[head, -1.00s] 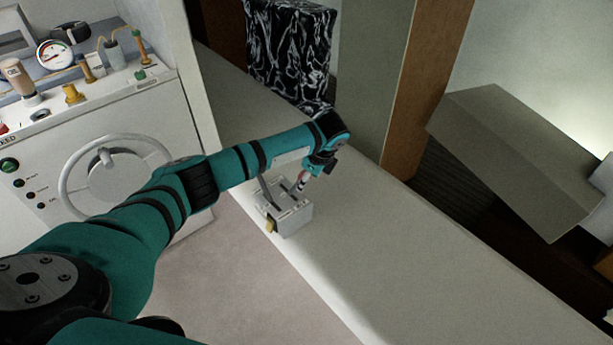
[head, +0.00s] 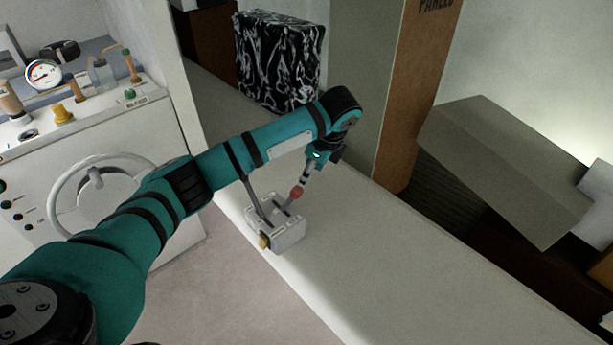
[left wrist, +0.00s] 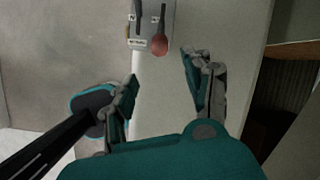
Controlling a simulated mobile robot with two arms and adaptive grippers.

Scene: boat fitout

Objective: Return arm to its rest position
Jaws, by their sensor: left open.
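A small light-grey control box (head: 289,236) sits on the pale ledge, with levers on its top. One lever ends in a red knob (head: 296,192); the knob also shows in the left wrist view (left wrist: 158,45). My left gripper (head: 308,174) is above the box, close to the red knob in the head view. In the left wrist view its two fingers (left wrist: 161,90) are spread with nothing between them, and the knob lies beyond the fingertips, apart from them. My right gripper is not in view.
The pale ledge (head: 390,270) is clear to the right of the box. A black-and-white patterned block (head: 280,62) stands behind. A brown-edged upright panel (head: 415,100) and a tilted grey box (head: 505,165) are at right. A console with a handwheel (head: 100,190) is at left.

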